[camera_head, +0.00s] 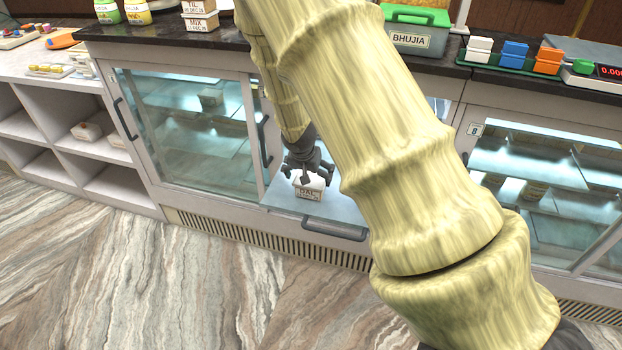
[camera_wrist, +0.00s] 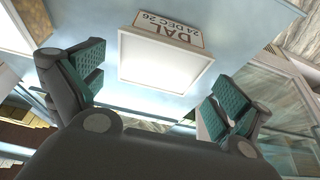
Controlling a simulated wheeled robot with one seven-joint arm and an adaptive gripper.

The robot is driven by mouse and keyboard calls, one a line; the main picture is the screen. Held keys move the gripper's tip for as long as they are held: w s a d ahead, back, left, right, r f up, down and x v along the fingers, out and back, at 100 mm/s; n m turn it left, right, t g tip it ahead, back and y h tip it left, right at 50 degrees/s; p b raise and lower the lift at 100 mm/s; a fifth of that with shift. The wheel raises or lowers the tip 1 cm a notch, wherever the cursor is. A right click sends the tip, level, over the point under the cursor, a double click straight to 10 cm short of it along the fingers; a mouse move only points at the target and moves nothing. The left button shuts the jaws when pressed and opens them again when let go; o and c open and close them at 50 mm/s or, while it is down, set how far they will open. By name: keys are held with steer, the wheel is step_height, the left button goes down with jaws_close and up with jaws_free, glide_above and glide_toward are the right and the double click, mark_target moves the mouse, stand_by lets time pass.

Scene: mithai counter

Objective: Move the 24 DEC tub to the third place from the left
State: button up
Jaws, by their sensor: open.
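The 24 DEC tub (camera_wrist: 162,60) is a white box with a "DAL 24 DEC 26" label. In the head view the tub (camera_head: 309,188) sits on a pale shelf or drawer surface (camera_head: 285,200) at the open lower front of the counter. My gripper (camera_head: 308,174) is just above the tub, pointing down. In the wrist view my gripper (camera_wrist: 158,92) is open, with its teal-padded fingers apart on either side of the tub's lid. I cannot tell whether either finger touches the tub. My arm hides much of the counter behind and to the right.
Glass doors with handles (camera_head: 124,120) stand left of the tub, and another glass case (camera_head: 540,180) stands at the right. The dark countertop (camera_head: 160,35) holds stacked tubs (camera_head: 198,14), a green-lidded BHUJIA box (camera_head: 410,40) and coloured boxes (camera_head: 515,54). The marble-patterned floor in front is clear.

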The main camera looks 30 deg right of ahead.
steer(key=b+v, duration=0.1)
steer(key=v, duration=0.7)
steer(key=shift+r, duration=0.3)
steer(key=shift+s+a+f, duration=0.1)
steer(key=shift+s+a, duration=0.05)
steer(key=shift+c, duration=0.4)
stand_by(0.8)
